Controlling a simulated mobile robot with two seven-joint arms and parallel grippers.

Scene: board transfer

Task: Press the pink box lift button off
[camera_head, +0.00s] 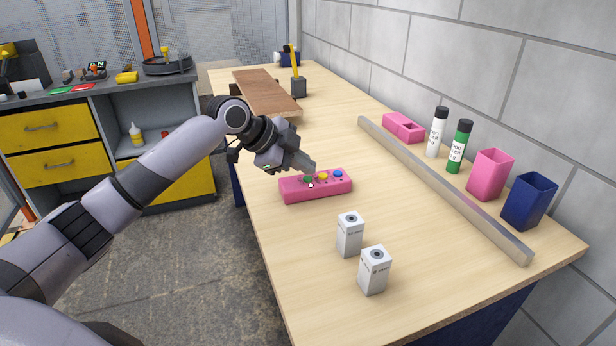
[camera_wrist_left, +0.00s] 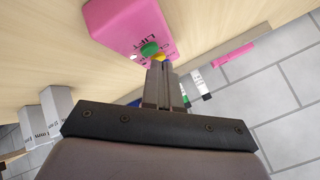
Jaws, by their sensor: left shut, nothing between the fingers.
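The pink box (camera_head: 316,186) lies on the wooden table, with a green button (camera_head: 308,180), a yellow button (camera_head: 323,176) and a blue button (camera_head: 338,174) on top. A small white spot shows by the green button. In the left wrist view the pink box (camera_wrist_left: 128,22) bears the word LIFT beside the green button (camera_wrist_left: 150,49). My left gripper (camera_head: 312,167) is shut and empty, its tips close above the box by the green and yellow buttons. In the wrist view the fingers (camera_wrist_left: 161,68) partly hide the other buttons; I cannot tell whether they touch. My right gripper is not in view.
Two white boxes (camera_head: 350,234) (camera_head: 374,270) stand in front of the pink box. A metal rail (camera_head: 440,187) runs along the right, with bottles (camera_head: 458,146), a pink cup (camera_head: 490,174) and a blue cup (camera_head: 528,201) behind it. A brown board (camera_head: 265,92) lies farther back.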

